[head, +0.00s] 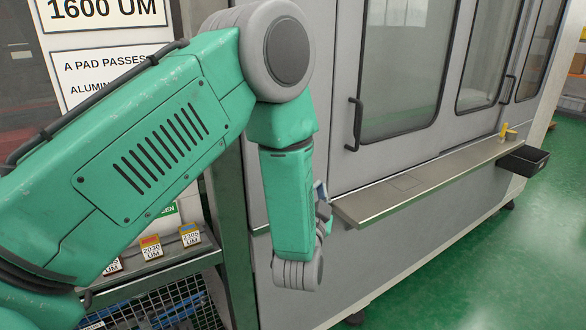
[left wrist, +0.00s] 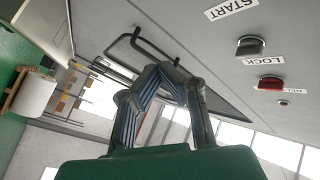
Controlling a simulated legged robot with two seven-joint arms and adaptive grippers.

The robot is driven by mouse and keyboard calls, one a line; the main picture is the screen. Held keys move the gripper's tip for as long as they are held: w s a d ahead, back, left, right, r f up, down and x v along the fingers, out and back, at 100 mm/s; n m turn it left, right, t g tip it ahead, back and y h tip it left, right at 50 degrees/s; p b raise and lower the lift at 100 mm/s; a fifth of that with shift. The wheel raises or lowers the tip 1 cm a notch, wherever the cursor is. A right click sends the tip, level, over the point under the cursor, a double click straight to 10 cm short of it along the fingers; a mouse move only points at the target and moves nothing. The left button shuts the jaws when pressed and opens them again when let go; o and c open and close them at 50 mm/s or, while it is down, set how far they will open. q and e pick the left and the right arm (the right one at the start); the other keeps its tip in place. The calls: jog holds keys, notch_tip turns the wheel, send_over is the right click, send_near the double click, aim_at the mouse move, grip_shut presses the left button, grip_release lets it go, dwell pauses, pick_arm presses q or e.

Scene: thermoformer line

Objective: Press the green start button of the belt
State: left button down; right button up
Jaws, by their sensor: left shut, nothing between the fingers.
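No green button can be made out in either view. In the left wrist view a white START label (left wrist: 232,8) is at the top edge, on a grey panel (left wrist: 200,40). A dark knob (left wrist: 250,45) is beside a LOCK label (left wrist: 263,60), with a red knob (left wrist: 271,83) further down. My left gripper (left wrist: 166,68) has its fingers together, empty, and appears left of these controls in that view. In the head view my left gripper (head: 322,205) is mostly hidden behind my green arm, near the machine's shelf. My right gripper is not seen.
The grey machine has glass doors with dark handles (head: 355,124) and a metal shelf (head: 400,192) jutting out in front. A black bin (head: 524,160) hangs at its far end. A rack with labelled pads (head: 151,247) stands at lower left. Green floor is clear at right.

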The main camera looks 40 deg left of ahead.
pick_arm(q)
jog(key=shift+a, duration=0.1)
jog(key=w+a, duration=0.3)
jog(key=a, duration=0.4)
jog(key=shift+w+a, duration=0.15)
jog(key=shift+a, duration=0.2)
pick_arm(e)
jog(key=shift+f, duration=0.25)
pick_arm(q)
jog(key=shift+d+r, duration=0.1)
jog(key=shift+d, duration=0.15)
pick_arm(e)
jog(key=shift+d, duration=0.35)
pick_arm(q)
jog(key=shift+a, duration=0.3)
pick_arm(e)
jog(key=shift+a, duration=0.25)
pick_arm(q)
jog(key=shift+d, duration=0.2)
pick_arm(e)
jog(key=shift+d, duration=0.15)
pick_arm(q)
jog(key=shift+w+a, duration=0.1)
jog(key=shift+a, duration=0.45)
